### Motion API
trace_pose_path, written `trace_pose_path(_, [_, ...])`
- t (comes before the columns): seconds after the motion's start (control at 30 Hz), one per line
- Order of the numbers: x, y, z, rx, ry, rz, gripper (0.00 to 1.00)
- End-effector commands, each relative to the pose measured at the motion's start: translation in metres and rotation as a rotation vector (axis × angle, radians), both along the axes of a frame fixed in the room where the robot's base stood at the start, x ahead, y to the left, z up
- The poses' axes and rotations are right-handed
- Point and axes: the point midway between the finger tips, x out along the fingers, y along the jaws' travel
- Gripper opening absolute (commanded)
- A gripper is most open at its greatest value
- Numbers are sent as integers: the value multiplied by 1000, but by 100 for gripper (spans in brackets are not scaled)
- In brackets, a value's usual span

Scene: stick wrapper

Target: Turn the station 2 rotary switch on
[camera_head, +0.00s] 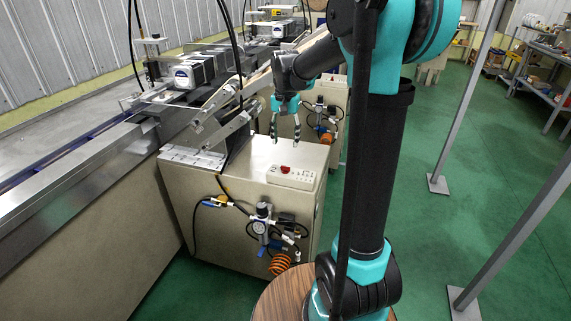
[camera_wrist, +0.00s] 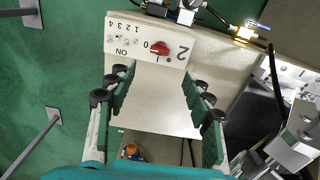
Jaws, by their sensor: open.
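The red rotary switch (camera_head: 285,169) sits on a small white panel (camera_head: 303,178) on top of the beige machine cabinet. In the wrist view the red knob (camera_wrist: 160,47) lies beside the large printed "2" on the white panel (camera_wrist: 121,27). The lettering, with a "0" and "ON", appears upside down. Which mark the knob points to is too small to tell.
The beige cabinet (camera_head: 190,203) carries a regulator with hoses (camera_head: 263,226) on its front. A slanted metal linkage (camera_head: 225,131) stands left of my gripper. A conveyor (camera_head: 100,165) runs along the left. Green floor is open at right, around grey posts (camera_head: 468,100).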

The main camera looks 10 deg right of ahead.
Motion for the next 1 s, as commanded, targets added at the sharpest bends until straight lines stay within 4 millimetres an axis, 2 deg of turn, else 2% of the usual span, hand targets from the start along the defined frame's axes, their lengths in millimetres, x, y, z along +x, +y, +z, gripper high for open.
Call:
trace_pose_path(0.3, [0, 0, -60, 0, -1, 1, 52])
trace_pose_path(0.5, [0, 0, -89, 0, -1, 1, 52])
trace_pose_path(0.7, [-1, 0, -103, 0, -1, 1, 52])
trace_pose_path(1.0, [-1, 0, -105, 0, -1, 1, 52])
